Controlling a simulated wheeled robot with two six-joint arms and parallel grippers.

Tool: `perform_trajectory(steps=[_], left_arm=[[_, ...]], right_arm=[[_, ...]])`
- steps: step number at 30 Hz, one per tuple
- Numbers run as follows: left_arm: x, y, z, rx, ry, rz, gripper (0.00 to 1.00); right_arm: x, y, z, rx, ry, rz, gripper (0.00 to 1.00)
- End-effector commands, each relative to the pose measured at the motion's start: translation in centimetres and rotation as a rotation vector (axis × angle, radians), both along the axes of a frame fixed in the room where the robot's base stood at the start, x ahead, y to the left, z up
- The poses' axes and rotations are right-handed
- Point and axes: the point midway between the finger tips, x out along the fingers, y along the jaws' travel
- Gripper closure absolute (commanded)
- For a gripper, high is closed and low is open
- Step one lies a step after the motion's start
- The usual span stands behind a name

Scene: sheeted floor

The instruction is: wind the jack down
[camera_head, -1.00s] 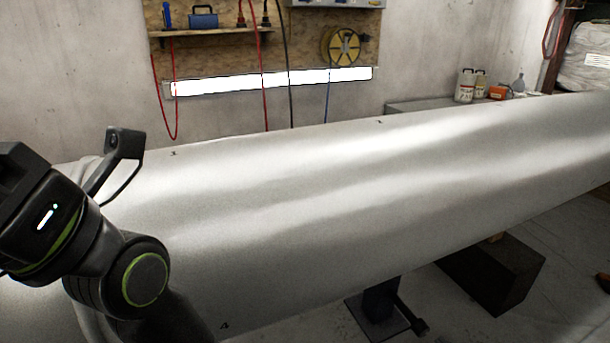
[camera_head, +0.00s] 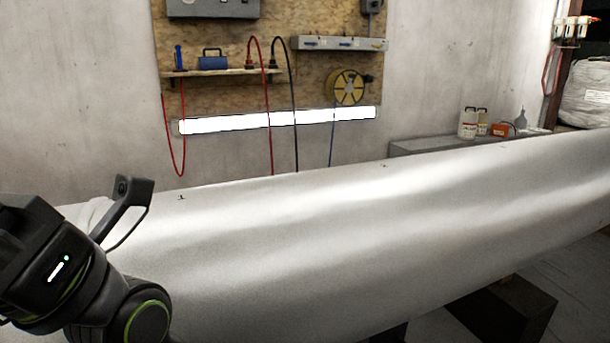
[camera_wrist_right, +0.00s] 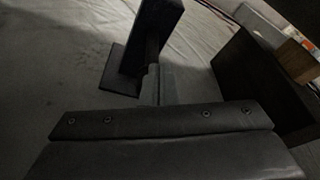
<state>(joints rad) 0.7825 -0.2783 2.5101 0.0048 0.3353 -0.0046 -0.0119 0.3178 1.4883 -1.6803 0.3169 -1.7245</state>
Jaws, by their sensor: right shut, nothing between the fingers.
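The jack (camera_head: 391,334) shows in the head view only as a dark sliver below the lower edge of the long pale smooth body (camera_head: 330,240). In the right wrist view I see a dark post on a flat plate (camera_wrist_right: 120,72), which looks like the jack. My right gripper (camera_wrist_right: 158,85) is in the lower middle of that view, shut and empty, its narrow fingers pointing towards the post. I cannot tell whether they touch it. The jack's crank is not clear.
A dark block (camera_head: 505,312) stands under the pale body at right, and a dark block (camera_wrist_right: 262,85) shows in the wrist view. A grey bench (camera_head: 430,145) with bottles stands at the back wall. Sheeted floor (camera_wrist_right: 60,60) is clear left of the post.

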Motion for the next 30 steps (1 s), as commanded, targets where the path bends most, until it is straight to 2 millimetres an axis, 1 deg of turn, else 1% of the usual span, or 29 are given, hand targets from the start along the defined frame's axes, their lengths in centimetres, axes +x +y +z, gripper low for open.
perform_trajectory(steps=[9,18,30], left_arm=[[-0.1,-0.02,-0.35,-0.002,-0.005,-0.002,0.64],[-0.05,-0.03,-0.25,-0.002,-0.001,-0.004,0.64],[0.0,0.01,-0.14,-0.007,0.002,-0.008,0.64]], right_arm=[[0.0,-0.05,-0.43,0.0,0.0,0.0,1.0],[-0.02,-0.07,-0.43,-0.001,0.002,-0.001,1.0],[-0.4,0.85,-0.69,0.0,0.001,0.0,1.0]])
